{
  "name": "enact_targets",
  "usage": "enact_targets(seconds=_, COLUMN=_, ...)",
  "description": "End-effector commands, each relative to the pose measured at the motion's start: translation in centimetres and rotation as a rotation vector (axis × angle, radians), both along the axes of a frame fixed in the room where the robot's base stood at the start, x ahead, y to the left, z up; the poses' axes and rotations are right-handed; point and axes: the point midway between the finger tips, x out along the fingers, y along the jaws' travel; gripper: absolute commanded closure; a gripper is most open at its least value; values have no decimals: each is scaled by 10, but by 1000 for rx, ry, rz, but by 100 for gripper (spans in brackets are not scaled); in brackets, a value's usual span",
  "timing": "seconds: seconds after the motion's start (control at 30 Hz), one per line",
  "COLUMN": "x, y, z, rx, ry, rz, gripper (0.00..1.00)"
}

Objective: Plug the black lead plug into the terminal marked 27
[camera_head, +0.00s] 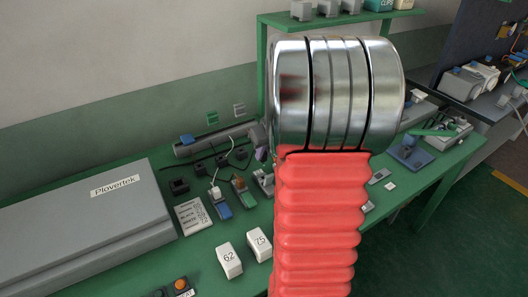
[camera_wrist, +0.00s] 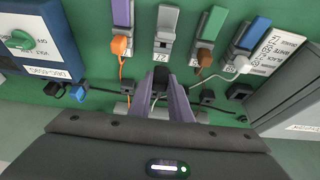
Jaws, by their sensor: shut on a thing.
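My gripper (camera_wrist: 160,88) has grey-purple fingers, shut on the black lead plug (camera_wrist: 160,76) in the wrist view. The plug lies just in front of the grey terminal (camera_wrist: 165,32), apart from it as far as I can tell. That terminal's small upside-down label (camera_wrist: 160,57) seems to read 27.
The purple terminal (camera_wrist: 122,14) holds an orange plug (camera_wrist: 121,45), the green one (camera_wrist: 213,24) a brown plug, the blue one (camera_wrist: 254,33) a white plug. Black blocks (camera_wrist: 208,97) and a blue plug (camera_wrist: 78,92) lie nearby. A grey Plovertek box (camera_head: 90,225) stands left.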

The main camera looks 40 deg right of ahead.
Motion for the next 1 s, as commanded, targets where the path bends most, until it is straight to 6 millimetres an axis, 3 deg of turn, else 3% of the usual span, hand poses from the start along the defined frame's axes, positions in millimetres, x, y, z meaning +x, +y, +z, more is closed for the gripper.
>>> enact_targets(seconds=1.0, x=0, y=0, z=-54, rx=1, ry=1, rz=0, gripper=100)
